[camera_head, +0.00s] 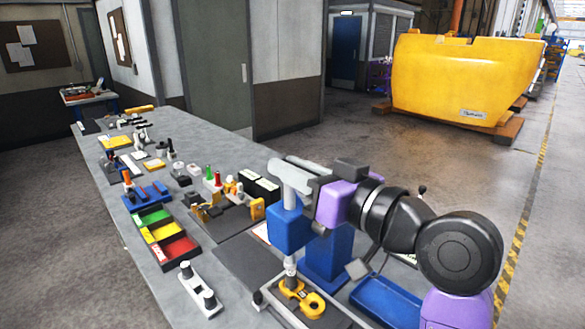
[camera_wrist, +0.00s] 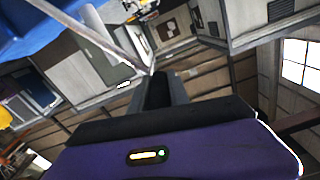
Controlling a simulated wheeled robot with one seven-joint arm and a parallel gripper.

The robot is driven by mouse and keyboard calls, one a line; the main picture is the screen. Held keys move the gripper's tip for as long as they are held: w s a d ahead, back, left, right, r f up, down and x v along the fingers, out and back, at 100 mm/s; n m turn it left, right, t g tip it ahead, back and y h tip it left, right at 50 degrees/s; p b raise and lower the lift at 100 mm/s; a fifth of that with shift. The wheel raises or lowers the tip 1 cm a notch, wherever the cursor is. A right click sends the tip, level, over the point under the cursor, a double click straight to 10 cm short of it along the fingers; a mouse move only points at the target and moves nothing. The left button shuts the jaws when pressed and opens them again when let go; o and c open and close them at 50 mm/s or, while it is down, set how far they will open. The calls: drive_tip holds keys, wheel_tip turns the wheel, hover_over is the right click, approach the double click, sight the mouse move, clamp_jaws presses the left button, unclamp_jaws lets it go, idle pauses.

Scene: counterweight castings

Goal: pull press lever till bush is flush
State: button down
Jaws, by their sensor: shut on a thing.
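The press has a blue column (camera_head: 328,255) and a blue head (camera_head: 290,228) with a silver ram below it. Under the ram a yellow casting (camera_head: 312,303) lies on the press base. The bush is too small and too covered by the ram to tell how far in it sits. My gripper (camera_head: 302,177) is at the top of the press, beside its head. In the wrist view the pale press lever (camera_wrist: 95,36) runs from the upper left down to my dark fingertips (camera_wrist: 157,78), which are shut on its end. In the head view the grip is partly hidden.
The grey bench (camera_head: 190,228) runs away to the left with green, yellow and red bins (camera_head: 178,250), fixtures and small parts. A blue tray (camera_head: 388,302) sits right of the press. A large yellow casting (camera_head: 455,80) stands behind on the floor.

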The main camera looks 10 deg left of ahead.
drive_tip(key=s+a+f+n+b, duration=0.5)
drive_tip(key=s+f+n+b, duration=0.1)
drive_tip(key=f+b, duration=0.4)
drive_tip(key=shift+s+a, duration=0.1)
drive_tip(key=shift+s, duration=0.05)
idle(0.3)
drive_tip(key=c, duration=1.3)
unclamp_jaws()
drive_tip(key=shift+s, duration=0.1)
drive_tip(key=shift+o, duration=0.2)
drive_tip(key=r+b+v, duration=0.1)
drive_tip(key=v, duration=0.7)
drive_tip(key=shift+s+a+n, duration=0.15)
drive_tip(key=shift+s+n, duration=0.05)
drive_tip(key=shift+n, duration=0.2)
